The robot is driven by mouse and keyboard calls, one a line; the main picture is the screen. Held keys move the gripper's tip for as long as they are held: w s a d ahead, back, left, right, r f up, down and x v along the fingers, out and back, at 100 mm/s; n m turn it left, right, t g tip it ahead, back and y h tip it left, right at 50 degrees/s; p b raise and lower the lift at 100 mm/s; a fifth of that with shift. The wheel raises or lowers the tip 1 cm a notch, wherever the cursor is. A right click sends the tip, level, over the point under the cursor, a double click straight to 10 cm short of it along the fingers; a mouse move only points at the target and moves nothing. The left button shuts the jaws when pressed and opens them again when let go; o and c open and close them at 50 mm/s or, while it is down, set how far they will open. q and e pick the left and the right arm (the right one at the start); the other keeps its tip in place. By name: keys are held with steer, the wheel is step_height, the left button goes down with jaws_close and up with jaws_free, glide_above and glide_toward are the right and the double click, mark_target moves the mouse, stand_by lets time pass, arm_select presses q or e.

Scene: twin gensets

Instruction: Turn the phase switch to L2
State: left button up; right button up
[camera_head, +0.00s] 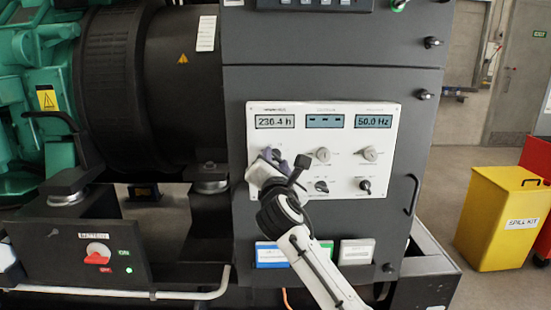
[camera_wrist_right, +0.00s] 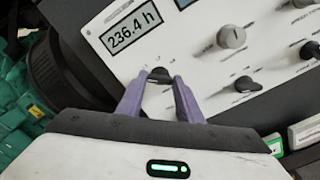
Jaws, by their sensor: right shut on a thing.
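The white instrument panel (camera_head: 340,110) on the dark cabinet carries several rotary knobs under its displays. My right gripper (camera_head: 272,155) reaches the panel's upper left knob, just below the "236.4 h" display (camera_head: 274,121). In the right wrist view, its two purple fingers (camera_wrist_right: 160,82) are closed on the sides of this small dark knob (camera_wrist_right: 159,73). The knob's markings are too small or hidden to read, so I cannot tell its position or whether it is the phase switch. The lower left of the panel is hidden behind my gripper and wrist. My left gripper is not in view.
Neighbouring knobs sit close by: a grey one (camera_wrist_right: 232,37) and a black one (camera_wrist_right: 245,84). A battery box with a red switch (camera_head: 98,252) stands at lower left. A cabinet handle (camera_head: 412,195) projects right of the panel. A yellow spill kit bin (camera_head: 500,220) stands farther right.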

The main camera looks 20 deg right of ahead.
steer(key=m, duration=0.2)
steer(key=shift+m, duration=0.4)
steer(key=m, duration=0.3)
steer(key=shift+m, duration=0.3)
steer(key=m, duration=0.3)
steer(key=shift+f+m, duration=0.1)
steer(key=shift+m, duration=0.2)
steer(key=shift+m+b, duration=0.45)
steer(key=shift+m, duration=1.85)
steer(key=o, duration=1.1)
